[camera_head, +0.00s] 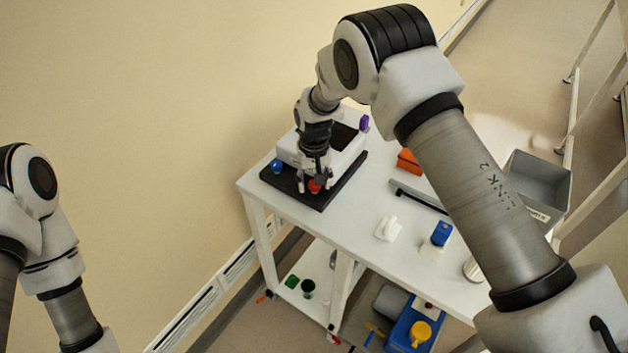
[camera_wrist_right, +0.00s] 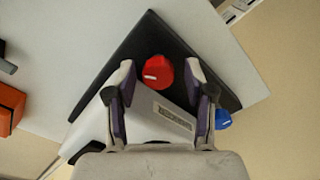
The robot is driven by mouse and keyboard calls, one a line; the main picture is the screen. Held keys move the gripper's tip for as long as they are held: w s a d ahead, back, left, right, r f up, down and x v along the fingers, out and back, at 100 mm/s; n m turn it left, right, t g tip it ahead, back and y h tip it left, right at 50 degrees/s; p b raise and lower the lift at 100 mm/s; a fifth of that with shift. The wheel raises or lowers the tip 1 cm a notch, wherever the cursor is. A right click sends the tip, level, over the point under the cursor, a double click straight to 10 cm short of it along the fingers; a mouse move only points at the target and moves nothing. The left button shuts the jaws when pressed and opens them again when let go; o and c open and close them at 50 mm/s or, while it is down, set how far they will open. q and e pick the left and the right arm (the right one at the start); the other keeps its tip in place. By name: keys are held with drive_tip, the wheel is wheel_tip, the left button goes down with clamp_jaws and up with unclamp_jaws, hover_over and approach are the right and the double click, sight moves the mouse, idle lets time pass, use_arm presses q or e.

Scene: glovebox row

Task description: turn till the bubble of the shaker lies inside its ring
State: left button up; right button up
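The shaker is a white box (camera_head: 290,149) on a black base plate (camera_head: 330,193) at the far left end of the white table. It has a red knob (camera_head: 314,187) at its front, a blue knob (camera_head: 277,166) at the left and a purple knob (camera_head: 364,122) at the back right. My right gripper (camera_head: 315,183) is over the red knob. In the right wrist view its fingers (camera_wrist_right: 162,82) are spread, with the red knob (camera_wrist_right: 158,72) between and slightly beyond the tips, apart from both. The bubble and ring are not discernible. My left gripper is out of view.
An orange box (camera_head: 408,162), a blue-topped item (camera_head: 441,233), a white item (camera_head: 388,228) and a grey bin (camera_head: 537,184) are to the right. A lower shelf (camera_head: 312,283) holds small items. The wall is close behind the table's left end.

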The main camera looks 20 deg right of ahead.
drive_tip(key=shift+w+d+r, duration=0.1)
drive_tip(key=shift+w+r, duration=0.1)
drive_tip(key=shift+r, duration=0.05)
drive_tip(key=shift+r, duration=0.4)
wheel_tip(320, 180, up, 7)
drive_tip(key=shift+s+f, duration=0.1)
drive_tip(key=shift+s, duration=0.05)
idle(0.6)
